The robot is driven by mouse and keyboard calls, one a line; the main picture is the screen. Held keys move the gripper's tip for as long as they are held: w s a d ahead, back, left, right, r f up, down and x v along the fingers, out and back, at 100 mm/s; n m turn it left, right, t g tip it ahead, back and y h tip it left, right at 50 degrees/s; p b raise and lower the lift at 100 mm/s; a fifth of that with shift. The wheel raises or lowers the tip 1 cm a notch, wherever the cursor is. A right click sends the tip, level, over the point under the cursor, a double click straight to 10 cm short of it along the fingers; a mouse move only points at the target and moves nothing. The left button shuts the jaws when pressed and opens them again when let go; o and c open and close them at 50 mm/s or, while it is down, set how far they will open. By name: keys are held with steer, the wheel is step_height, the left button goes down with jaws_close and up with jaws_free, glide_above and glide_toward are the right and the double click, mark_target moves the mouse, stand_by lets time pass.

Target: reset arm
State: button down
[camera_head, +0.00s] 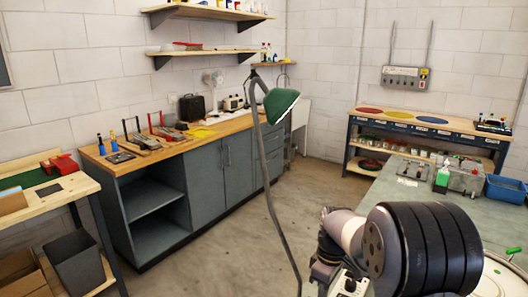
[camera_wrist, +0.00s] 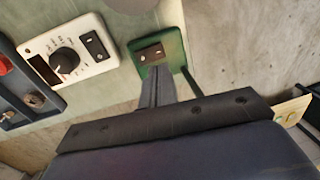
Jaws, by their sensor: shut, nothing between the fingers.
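My arm (camera_head: 425,245) fills the lower right of the head view, with black ringed joints and a pale grey link (camera_head: 343,230). It stands in front of the grey-green bench at the right. In the wrist view, my gripper (camera_wrist: 157,85) shows as narrow grey fingers, shut and empty. A dark bar and a dark blue housing cover the lower part of that view. Beyond the fingers is a green plate (camera_wrist: 174,42) with a small brown switch. I cannot tell whether the fingers touch it.
A white control box with a black knob (camera_wrist: 66,61) lies left of the fingers. A green-shaded lamp (camera_head: 280,104) rises mid-view. Open floor (camera_head: 240,250) lies left of my arm.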

steer(key=shift+r+p, duration=0.55)
steer(key=shift+p, duration=0.05)
step_height(320, 180, up, 8)
steer(key=b, duration=0.1)
step_height(320, 180, down, 9)
steer(key=shift+f+p, duration=0.1)
steer(key=shift+p, duration=0.3)
steer(key=shift+w+d+f+b, duration=0.1)
steer(key=shift+w+f+b, duration=0.1)
steer(key=shift+b, duration=0.65)
steer(key=b, duration=0.2)
steer(key=shift+s+f+b, duration=0.2)
steer(key=shift+b, duration=0.1)
